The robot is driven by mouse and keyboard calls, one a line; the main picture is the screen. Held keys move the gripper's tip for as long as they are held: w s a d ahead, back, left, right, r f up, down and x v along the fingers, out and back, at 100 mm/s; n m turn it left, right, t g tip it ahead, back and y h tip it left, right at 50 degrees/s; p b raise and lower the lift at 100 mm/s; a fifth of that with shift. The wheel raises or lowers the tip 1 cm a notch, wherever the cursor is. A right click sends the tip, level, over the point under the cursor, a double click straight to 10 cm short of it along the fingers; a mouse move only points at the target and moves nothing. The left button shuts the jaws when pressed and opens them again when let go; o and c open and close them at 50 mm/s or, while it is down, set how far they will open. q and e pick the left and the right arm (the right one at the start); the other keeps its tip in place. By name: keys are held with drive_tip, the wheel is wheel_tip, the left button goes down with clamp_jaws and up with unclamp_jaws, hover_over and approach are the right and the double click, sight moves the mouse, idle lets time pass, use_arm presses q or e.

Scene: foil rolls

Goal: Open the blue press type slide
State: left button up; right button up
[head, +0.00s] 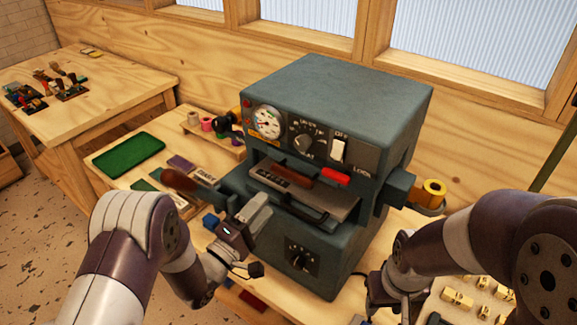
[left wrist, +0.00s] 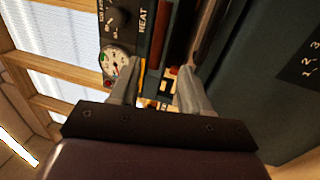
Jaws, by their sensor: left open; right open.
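The blue-grey press (head: 340,95) stands on the wooden bench, with a gauge, knobs and a switch on its front. Its type slide (head: 338,205) is a metal plate in the front opening, with a dark bar handle (head: 300,208) along its front. My left gripper (head: 262,208) is open and empty, just left of the slide's handle and close to the press front. In the left wrist view its two fingers (left wrist: 155,90) are spread, with the press front beside them. My right gripper (head: 378,292) is at the press's lower right, partly hidden by its own arm; it is open.
A wooden-handled lever (head: 180,180) sticks out left of the press. A foil roll (head: 434,190) sits on the right side. A green mat (head: 128,150) and small spools (head: 206,123) lie to the left. Several light blocks (head: 462,300) are at the lower right.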

sight(290, 179)
use_arm(q)
drive_tip(key=p+x, duration=0.2)
drive_tip(key=x, duration=0.9)
drive_tip(key=shift+s+d+r+p, duration=0.15)
drive_tip(key=shift+s+p, duration=0.05)
drive_tip(key=shift+p, duration=0.15)
drive_tip(key=shift+w+d, duration=0.15)
drive_tip(key=shift+d+r, duration=0.1)
drive_tip(key=shift+d, duration=0.05)
use_arm(e)
drive_tip(key=r, duration=0.3)
drive_tip(key=shift+s+d, duration=0.2)
drive_tip(key=shift+s, duration=0.15)
use_arm(q)
clamp_jaws()
use_arm(e)
drive_tip(key=shift+w, duration=0.1)
